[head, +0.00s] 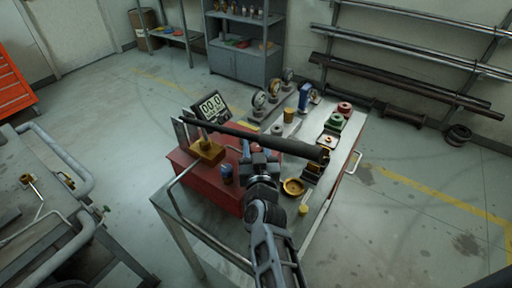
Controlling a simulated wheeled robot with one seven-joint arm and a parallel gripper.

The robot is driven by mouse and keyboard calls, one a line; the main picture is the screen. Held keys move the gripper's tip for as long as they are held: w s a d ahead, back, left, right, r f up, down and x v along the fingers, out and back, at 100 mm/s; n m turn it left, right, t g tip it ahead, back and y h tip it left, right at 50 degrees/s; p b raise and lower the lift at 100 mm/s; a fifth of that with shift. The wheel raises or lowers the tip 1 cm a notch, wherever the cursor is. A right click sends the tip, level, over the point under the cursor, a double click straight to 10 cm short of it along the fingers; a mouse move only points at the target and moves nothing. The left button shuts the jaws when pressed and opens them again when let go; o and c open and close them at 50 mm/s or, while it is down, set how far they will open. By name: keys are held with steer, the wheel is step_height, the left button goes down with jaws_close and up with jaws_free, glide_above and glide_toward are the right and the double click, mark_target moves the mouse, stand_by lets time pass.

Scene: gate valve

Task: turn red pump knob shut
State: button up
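A red box-shaped pump body (192,172) sits on the metal table. A brass-coloured block (207,151) is on its left side, and a long dark bar (255,140) slants above it. My gripper (254,158) is over the right part of the red body, just under the bar. Its fingers are dark and small in the picture, so I cannot tell whether they are open or shut. A small red part shows just behind the gripper; I cannot tell for sure that it is the red knob, or whether the gripper touches it. The gripper hides much of that spot.
A digital display (212,107) stands behind the pump. Gauges (259,100), a brass dish (293,187) and red and green ringed parts (334,121) stand on the metal table (341,140). Another bench with pipes (60,225) is at left.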

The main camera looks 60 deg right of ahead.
stand_by(0.4)
steer(key=o, duration=1)
steer(key=shift+c, duration=0.2)
steer(key=b+v, duration=0.1)
steer(key=v, duration=0.6)
steer(key=shift+s+a+b, duration=0.25)
steer(key=shift+a+b, duration=0.05)
steer(key=shift+b, duration=0.1)
